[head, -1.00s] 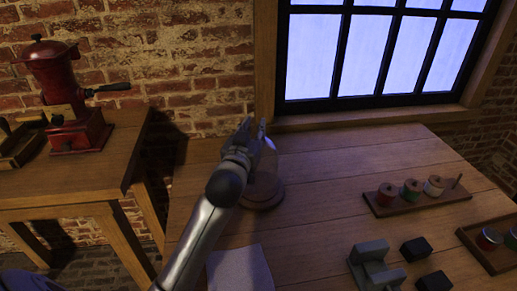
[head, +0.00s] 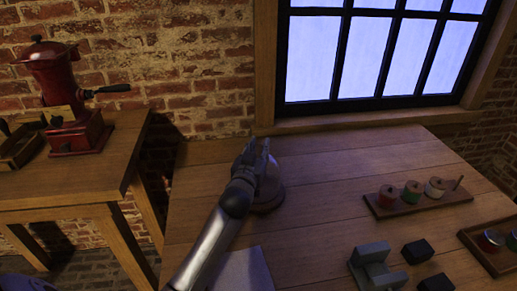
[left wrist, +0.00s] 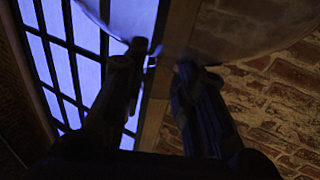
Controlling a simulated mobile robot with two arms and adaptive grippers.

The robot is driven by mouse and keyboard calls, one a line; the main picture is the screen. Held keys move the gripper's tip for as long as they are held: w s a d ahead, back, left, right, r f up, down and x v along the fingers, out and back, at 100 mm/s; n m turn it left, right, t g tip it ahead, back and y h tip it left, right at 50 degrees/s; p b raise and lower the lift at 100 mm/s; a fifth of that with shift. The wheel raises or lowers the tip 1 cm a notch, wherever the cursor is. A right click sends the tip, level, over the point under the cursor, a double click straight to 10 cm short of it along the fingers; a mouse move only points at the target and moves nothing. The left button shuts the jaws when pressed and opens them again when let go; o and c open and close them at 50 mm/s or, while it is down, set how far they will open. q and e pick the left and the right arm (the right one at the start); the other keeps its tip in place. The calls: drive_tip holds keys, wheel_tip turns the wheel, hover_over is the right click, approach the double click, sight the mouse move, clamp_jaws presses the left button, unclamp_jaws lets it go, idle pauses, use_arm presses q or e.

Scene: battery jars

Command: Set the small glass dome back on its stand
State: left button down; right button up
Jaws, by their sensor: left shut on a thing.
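The small glass dome (head: 270,172) is faint and clear, and it appears over the round wooden stand (head: 268,202) on the table in the head view. My left gripper (head: 258,148) is shut on the dome near its upper part. In the left wrist view the dome (left wrist: 245,25) shows as a pale, see-through curve at the top, by the tips of my left gripper (left wrist: 163,60). My forearm and gripper hide part of the dome and stand. I cannot tell whether the dome's rim touches the stand. My right gripper is out of view.
A wooden rack (head: 418,199) with several spools stands to the right. Grey and black blocks (head: 372,268) and a tray (head: 480,253) lie nearer. A pale sheet (head: 243,272) lies in front of the stand. A red grinder (head: 65,95) stands on the left table.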

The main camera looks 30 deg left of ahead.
use_arm(q)
drive_tip(key=c, duration=1.2)
unclamp_jaws()
drive_tip(key=shift+f, duration=0.15)
drive_tip(key=shift+o, duration=0.2)
drive_tip(key=v, duration=1.2)
drive_tip(key=shift+r+b, duration=0.25)
drive_tip(key=shift+b, duration=0.1)
drive_tip(key=shift+d+f, duration=0.1)
